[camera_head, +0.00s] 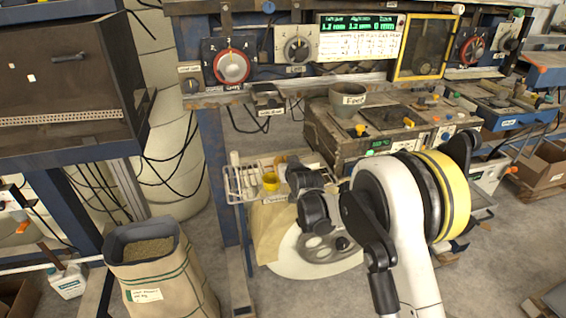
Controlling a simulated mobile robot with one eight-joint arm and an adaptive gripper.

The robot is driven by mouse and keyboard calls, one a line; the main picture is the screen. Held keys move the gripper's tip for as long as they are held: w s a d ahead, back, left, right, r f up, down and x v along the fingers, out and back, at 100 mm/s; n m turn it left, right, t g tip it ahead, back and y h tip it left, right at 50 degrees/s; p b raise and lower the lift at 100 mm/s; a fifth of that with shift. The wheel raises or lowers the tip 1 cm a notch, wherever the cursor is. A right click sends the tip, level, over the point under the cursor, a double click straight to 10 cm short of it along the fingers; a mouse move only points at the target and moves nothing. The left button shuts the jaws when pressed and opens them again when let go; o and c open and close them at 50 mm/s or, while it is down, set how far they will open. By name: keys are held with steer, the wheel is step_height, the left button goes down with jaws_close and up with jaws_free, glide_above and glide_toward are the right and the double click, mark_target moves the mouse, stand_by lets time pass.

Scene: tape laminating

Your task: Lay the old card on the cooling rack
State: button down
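A white wire rack (236,184) sticks out at the front left of the workbench, with a yellow cup on it; I cannot tell for sure whether it is the cooling rack. I cannot make out the old card anywhere. My white arm with its yellow band rises from the lower right. The black parts of what seems to be my gripper (306,194) are just right of the wire rack. Its fingertips are too unclear to tell whether they are open, shut or holding something.
A wooden-sided machine (345,150) carries a grey pot (347,101) and several knobs. A control panel with dials (231,67) runs above the bench. A sack of grain (157,270) stands on the floor at lower left. A dark cabinet (70,85) is at upper left.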

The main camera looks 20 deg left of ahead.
steer(key=shift+f, duration=0.2)
steer(key=c, duration=1.6)
jaws_free()
steer(key=shift+r, duration=0.1)
steer(key=shift+r, duration=0.1)
steer(key=shift+s+d+r, duration=0.15)
steer(key=shift+s, duration=0.05)
steer(key=p+v, duration=0.2)
steer(key=v, duration=0.9)
steer(key=shift+s+d+p, duration=0.1)
steer(key=shift+s+p, duration=0.15)
steer(key=shift+p, duration=0.15)
steer(key=shift+d, duration=0.1)
